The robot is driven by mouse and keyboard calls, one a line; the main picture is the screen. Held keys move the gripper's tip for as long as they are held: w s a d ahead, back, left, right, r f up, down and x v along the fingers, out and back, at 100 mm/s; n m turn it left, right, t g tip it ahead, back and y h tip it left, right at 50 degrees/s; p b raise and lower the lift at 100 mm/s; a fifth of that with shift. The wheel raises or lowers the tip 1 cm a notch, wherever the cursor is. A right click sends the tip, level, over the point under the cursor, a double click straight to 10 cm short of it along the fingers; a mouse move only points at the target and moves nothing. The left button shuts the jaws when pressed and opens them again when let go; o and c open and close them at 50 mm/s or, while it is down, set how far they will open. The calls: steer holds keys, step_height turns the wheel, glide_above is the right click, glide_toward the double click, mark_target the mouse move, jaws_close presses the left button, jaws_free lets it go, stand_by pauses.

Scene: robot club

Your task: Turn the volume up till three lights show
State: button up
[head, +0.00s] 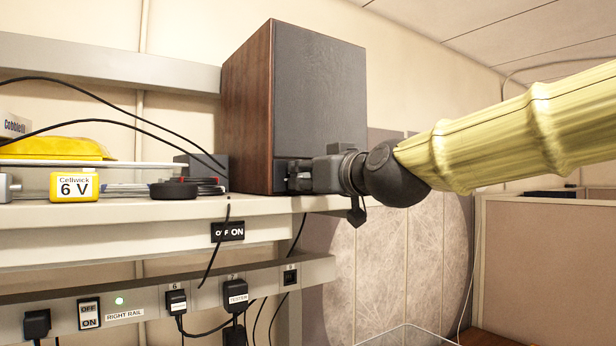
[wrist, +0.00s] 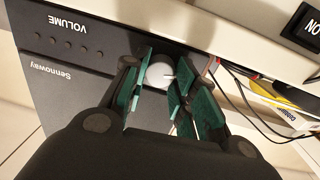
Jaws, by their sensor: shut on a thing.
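A speaker (head: 320,95) with wooden sides and a dark front stands at the right end of the shelf. In the wrist view its dark front (wrist: 60,110) carries the words VOLUME and Sennoway, upside down in the picture. A row of several small lights (wrist: 83,46) sits beside the VOLUME label, and all that I can make out look dark. A round pale knob (wrist: 158,73) is on the same panel. My gripper (head: 297,176) is at the lower front of the speaker. In the wrist view its green-padded fingers (wrist: 161,84) are shut on the knob, partly hiding it.
The shelf (head: 130,212) holds a yellow 6 V box (head: 74,187), a black round puck (head: 173,190) and loose cables left of the speaker. A power rail (head: 150,300) with switches and plugs runs below. A partition (head: 545,265) stands at the right.

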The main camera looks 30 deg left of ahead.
steer(key=shift+r, duration=0.1)
steer(key=m+b, duration=0.2)
steer(key=m, duration=0.1)
steer(key=shift+w+m, duration=0.1)
steer(key=shift+m, duration=0.3)
steer(key=m+b, duration=0.1)
steer(key=m, duration=0.3)
steer(key=shift+d+r+m, duration=0.1)
steer(key=shift+m, duration=0.2)
steer(key=shift+w+m+g+b, duration=0.1)
steer(key=shift+m+g+b, duration=0.45)
steer(key=shift+m, duration=3.35)
